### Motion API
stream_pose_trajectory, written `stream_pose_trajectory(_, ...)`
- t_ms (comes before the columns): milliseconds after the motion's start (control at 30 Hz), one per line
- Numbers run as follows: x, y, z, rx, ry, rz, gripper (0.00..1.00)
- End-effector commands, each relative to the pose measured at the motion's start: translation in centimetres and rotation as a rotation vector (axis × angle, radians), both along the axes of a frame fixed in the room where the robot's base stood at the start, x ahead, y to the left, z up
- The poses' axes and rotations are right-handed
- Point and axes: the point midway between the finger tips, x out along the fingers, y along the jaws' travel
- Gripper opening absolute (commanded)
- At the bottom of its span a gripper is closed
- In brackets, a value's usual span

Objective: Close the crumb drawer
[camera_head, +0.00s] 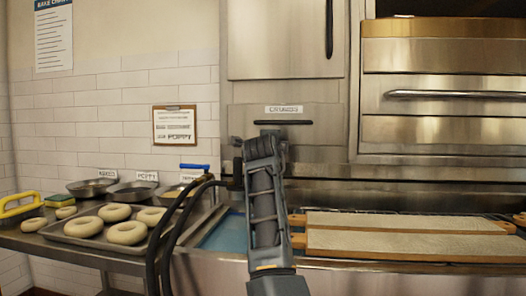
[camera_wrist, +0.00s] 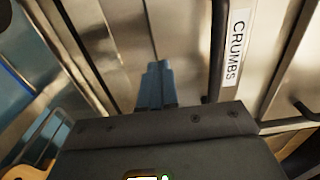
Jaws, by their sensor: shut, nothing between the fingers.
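The crumb drawer (camera_head: 328,136) is a steel front with a white "CRUMBS" label (camera_head: 284,109) and a black bar handle (camera_head: 300,122), in the middle of the head view. In the wrist view the label (camera_wrist: 237,48) and the dark handle (camera_wrist: 217,50) show right of my fingers. My gripper (camera_wrist: 155,75) is shut and empty, its fingertips pointing at the bare steel beside the handle. In the head view my gripper (camera_head: 264,137) is in front of the drawer, just below the handle, and hides part of it. I cannot tell whether the fingertips touch the steel or how far out the drawer stands.
A tray (camera_head: 72,238) of pale bagels and several metal bowls (camera_head: 92,187) stand at left. A blue water basin (camera_head: 225,232) is below my arm. Long boards (camera_head: 405,240) lie at right, below an oven with a bar handle (camera_head: 455,94).

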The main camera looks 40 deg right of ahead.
Motion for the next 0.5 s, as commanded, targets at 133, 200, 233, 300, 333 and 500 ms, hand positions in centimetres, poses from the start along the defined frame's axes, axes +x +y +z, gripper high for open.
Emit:
stream_pose_trajectory(133, -1.0, 1.8, 0.0, -0.002, 0.0, 0.003, 0.0)
stream_pose_trajectory(200, -1.6, 2.6, 0.0, -0.003, 0.0, 0.003, 0.0)
stream_pose_trajectory(233, -1.8, 3.0, 0.0, -0.004, 0.0, 0.004, 0.0)
stream_pose_trajectory(300, -2.4, 3.9, 0.0, -0.002, 0.0, 0.003, 0.0)
stream_pose_trajectory(333, -2.7, 4.2, -0.1, -0.003, 0.0, 0.003, 0.0)
stream_pose_trajectory(500, -4.3, 6.5, -0.1, -0.003, 0.001, 0.004, 0.0)
